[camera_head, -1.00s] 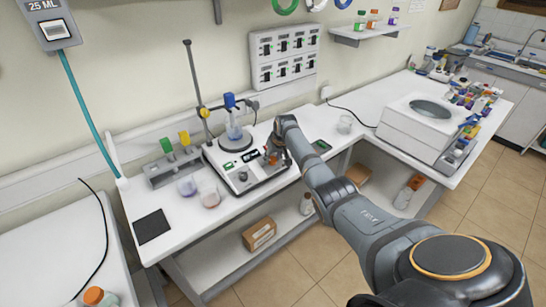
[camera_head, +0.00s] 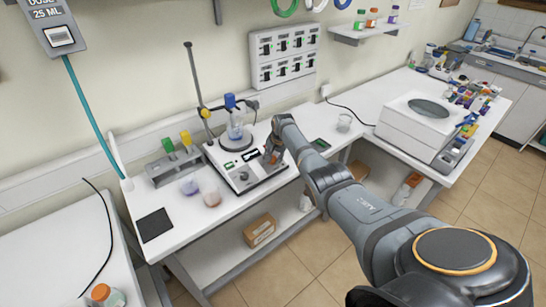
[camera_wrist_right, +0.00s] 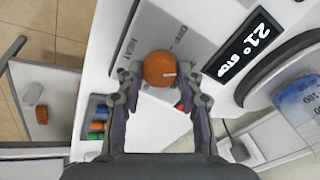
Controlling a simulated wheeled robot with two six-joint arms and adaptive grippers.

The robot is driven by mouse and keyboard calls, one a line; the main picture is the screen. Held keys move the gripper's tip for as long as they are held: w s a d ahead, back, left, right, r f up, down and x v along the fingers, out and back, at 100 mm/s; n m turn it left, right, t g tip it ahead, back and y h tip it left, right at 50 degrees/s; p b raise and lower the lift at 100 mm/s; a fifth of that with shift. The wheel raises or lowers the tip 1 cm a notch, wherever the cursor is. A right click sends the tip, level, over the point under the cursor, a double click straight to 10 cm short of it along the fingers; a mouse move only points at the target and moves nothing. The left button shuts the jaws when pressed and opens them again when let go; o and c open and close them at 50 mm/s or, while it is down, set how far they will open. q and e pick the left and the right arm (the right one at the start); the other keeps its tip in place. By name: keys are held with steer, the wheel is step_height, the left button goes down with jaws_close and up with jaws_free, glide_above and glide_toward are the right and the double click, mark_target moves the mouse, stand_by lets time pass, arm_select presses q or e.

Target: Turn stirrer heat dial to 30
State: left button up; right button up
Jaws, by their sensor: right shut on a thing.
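The stirrer (camera_head: 228,160) stands on the white bench with a glass vessel (camera_head: 236,128) on its round plate. In the right wrist view its orange heat dial (camera_wrist_right: 158,69) sits between my fingertips, with a light mark on its right side. The stirrer display (camera_wrist_right: 247,45) reads 21° and STOP. My right gripper (camera_wrist_right: 160,84) is shut on the dial; in the head view the gripper (camera_head: 271,156) is at the stirrer's right front and largely hides the dial. My left gripper is not in view.
Two small beakers (camera_head: 212,198) stand in front of the stirrer, left of it. A white machine (camera_head: 415,130) stands on the right bench.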

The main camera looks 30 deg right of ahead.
steer(key=shift+m, duration=0.5)
steer(key=o, duration=1.2)
steer(key=shift+c, duration=0.2)
steer(key=shift+r, duration=0.1)
steer(key=v, duration=1.2)
